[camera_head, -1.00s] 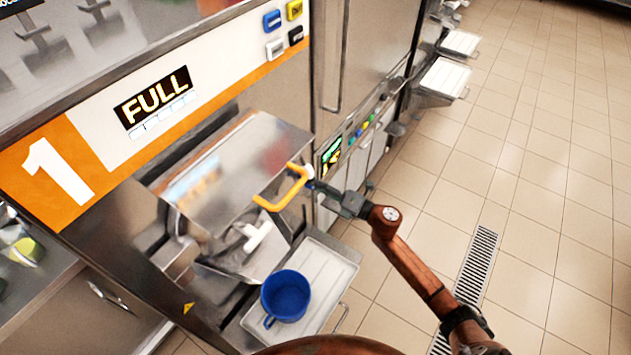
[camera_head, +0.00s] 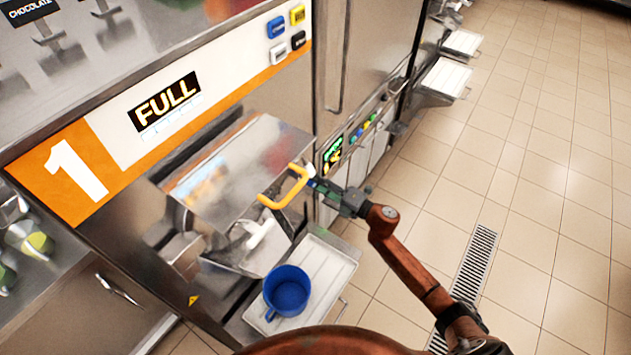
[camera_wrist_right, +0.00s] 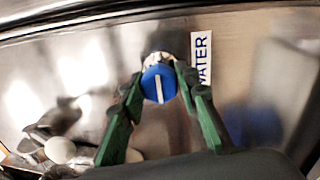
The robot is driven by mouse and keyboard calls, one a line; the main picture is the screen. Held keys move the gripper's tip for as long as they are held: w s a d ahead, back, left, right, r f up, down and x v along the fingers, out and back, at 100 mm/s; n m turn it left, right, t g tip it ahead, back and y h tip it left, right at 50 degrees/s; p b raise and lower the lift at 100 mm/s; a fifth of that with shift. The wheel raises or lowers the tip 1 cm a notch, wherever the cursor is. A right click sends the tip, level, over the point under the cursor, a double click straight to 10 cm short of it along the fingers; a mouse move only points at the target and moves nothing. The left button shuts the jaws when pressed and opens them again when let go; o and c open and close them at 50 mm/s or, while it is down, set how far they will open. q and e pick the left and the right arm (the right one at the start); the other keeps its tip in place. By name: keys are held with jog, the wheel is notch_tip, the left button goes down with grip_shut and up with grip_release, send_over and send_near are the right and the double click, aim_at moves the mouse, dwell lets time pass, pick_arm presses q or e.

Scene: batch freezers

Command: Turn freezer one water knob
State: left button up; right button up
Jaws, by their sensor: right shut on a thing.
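The water knob (camera_wrist_right: 159,84) is blue with a white line on its face. In the right wrist view it sits on a metal panel beside a white label reading WATER (camera_wrist_right: 201,60). Its white line runs nearly upright in that view. My right gripper (camera_wrist_right: 161,88) has its green-and-black fingers on both sides of the knob, shut on it. In the head view my right gripper (camera_head: 326,188) is at the right side of freezer one (camera_head: 73,172), just right of the yellow handle, and largely hides the knob. My left gripper is not in view.
The yellow handle (camera_head: 287,190) is close to my right gripper. A blue jug (camera_head: 287,291) stands on the white drip tray (camera_head: 327,266) below. A second freezer's panel (camera_head: 352,142) is just behind. Tiled floor (camera_head: 540,190) lies open at the right.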

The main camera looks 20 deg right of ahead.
jog(key=shift+d+r, duration=0.1)
jog(key=o, duration=1.1)
jog(key=shift+o, duration=0.3)
jog(key=v, duration=1.2)
